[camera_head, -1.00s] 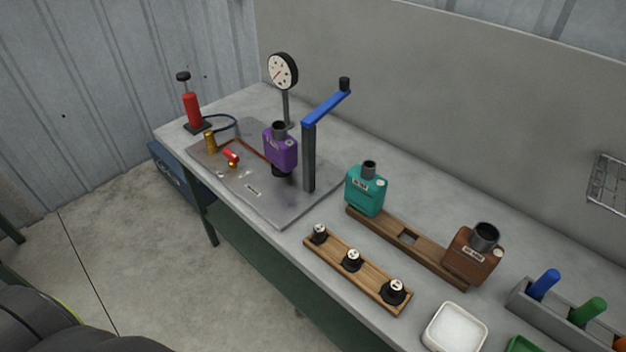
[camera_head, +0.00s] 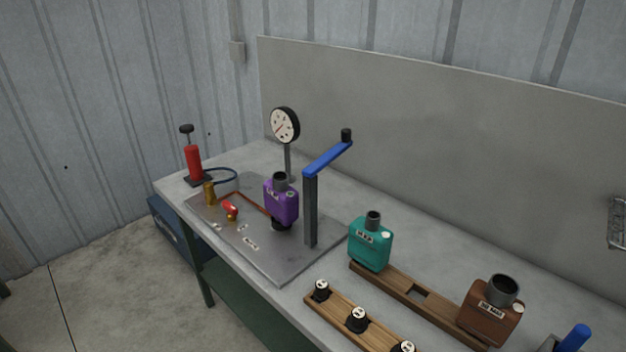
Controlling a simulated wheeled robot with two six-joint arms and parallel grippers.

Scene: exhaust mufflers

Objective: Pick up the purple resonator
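The purple resonator (camera_head: 281,202) stands upright on a black seat on the grey metal plate (camera_head: 262,262), with an open grey pipe neck on top and a label on its front. The blue clamp arm (camera_head: 327,159) on its dark post (camera_head: 311,212) stands just right of it and is swung out to the right, not over the resonator. Neither of my grippers shows in the head view.
A dial gauge (camera_head: 285,125) stands behind the resonator. A red hand pump (camera_head: 193,161), brass fitting (camera_head: 209,193) and red-handled valve (camera_head: 231,209) are left. A teal resonator (camera_head: 370,247) and brown resonator (camera_head: 490,312) sit on a wooden rack (camera_head: 393,286); black plugs fill another strip (camera_head: 339,304).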

